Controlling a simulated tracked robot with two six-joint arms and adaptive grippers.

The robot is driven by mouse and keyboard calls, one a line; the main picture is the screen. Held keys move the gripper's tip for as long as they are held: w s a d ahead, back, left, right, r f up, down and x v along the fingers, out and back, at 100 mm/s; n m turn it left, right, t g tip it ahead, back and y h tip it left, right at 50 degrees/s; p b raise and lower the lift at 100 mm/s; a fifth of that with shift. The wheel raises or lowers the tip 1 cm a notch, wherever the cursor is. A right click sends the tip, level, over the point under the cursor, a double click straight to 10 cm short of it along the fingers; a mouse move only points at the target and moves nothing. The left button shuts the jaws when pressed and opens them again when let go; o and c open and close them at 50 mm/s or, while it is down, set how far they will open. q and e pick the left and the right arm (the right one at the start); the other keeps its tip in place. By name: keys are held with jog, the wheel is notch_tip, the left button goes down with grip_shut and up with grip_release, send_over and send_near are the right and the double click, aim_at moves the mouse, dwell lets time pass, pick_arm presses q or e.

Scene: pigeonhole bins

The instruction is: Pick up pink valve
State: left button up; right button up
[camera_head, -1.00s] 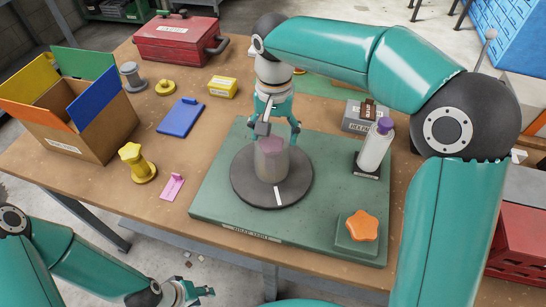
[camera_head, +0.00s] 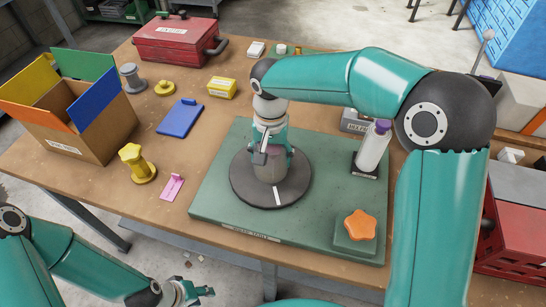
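A small flat pink piece (camera_head: 172,188) lies on the table left of the base. My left gripper (camera_head: 204,293) is low at the front left, apart from everything, with its fingers apart and empty.
A purple-capped bottle (camera_head: 373,147) and an orange star knob (camera_head: 360,225) stand on the green base (camera_head: 215,205). To the left are a yellow valve-like piece (camera_head: 138,163), a blue clipboard (camera_head: 181,118) and an open cardboard box (camera_head: 95,140). A red toolbox (camera_head: 178,42) is behind.

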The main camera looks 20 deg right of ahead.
jog(key=c, duration=1.1)
grip_shut()
jog(key=shift+r, duration=0.15)
